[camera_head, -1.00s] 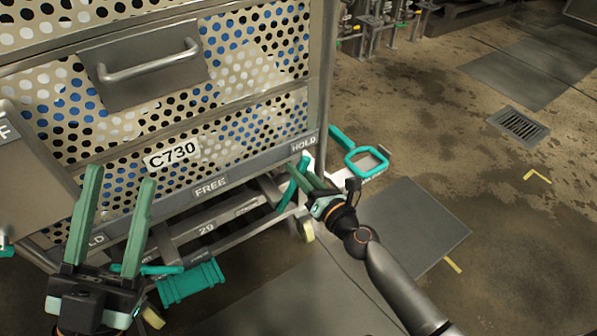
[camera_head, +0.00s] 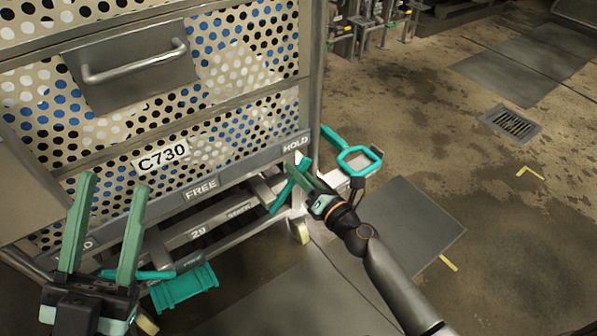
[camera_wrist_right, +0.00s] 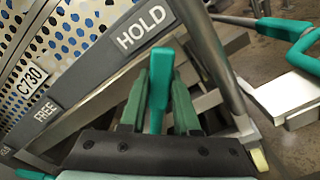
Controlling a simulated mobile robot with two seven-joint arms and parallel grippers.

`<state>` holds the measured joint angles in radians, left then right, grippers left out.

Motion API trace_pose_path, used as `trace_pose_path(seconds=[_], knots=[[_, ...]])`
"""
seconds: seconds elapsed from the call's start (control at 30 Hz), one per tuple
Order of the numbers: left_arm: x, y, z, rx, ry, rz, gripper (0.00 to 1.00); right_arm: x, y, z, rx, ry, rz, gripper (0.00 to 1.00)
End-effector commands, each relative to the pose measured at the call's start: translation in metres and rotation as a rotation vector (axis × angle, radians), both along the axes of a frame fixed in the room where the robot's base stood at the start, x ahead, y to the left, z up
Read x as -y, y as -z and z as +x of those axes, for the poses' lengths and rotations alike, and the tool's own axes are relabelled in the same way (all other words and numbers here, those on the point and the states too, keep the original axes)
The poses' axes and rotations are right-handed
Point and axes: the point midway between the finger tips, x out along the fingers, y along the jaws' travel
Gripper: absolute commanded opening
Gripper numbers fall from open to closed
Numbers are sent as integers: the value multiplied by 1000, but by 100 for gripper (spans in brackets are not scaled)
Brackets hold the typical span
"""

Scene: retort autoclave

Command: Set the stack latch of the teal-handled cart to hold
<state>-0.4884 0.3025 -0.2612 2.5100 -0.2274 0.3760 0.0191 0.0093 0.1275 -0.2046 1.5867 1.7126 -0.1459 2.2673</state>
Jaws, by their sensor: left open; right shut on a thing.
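The cart holds a perforated basket stack marked C730 (camera_head: 163,157). A grey label bar (camera_head: 240,170) along its lower edge reads FREE near the middle and HOLD at the right end. A teal latch lever (camera_head: 287,190) sits below the HOLD end; it also shows in the right wrist view (camera_wrist_right: 160,75). My right gripper (camera_head: 304,180) is shut on this lever, under and beside the HOLD label (camera_wrist_right: 142,27). My left gripper (camera_head: 108,190) is open and empty in front of the cart's left part, fingers pointing up.
A teal loop handle (camera_head: 360,158) stands to the right of the cart. A teal ribbed grip (camera_head: 184,288) lies low at the cart's front. A caster (camera_head: 300,232) is under the right corner. Floor plates and a drain (camera_head: 511,124) lie right, with open floor around.

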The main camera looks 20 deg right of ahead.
Motion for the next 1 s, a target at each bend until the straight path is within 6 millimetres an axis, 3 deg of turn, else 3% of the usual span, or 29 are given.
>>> trace_pose_path(seconds=[0.13, 0.17, 0.4, 0.77, 1.0], knots=[[0, 0, 0, 0, 0, 0, 50, 2, 2, 0, -6, 6, 6, 0], [0, 0, 0, 0, 0, 0, 50, 2, 2, 0, -6, 6, 6, 32], [0, 0, 0, 0, 1, 1, 50, 2, 2, 0, -4, 4, 3, 59], [0, 0, 0, 1, 2, 6, 50, 3, 1, -5, -3, 3, 2, 60], [0, -3, -1, 1, 3, 4, 50, 15, 2, -39, -6, 4, 3, 60]])
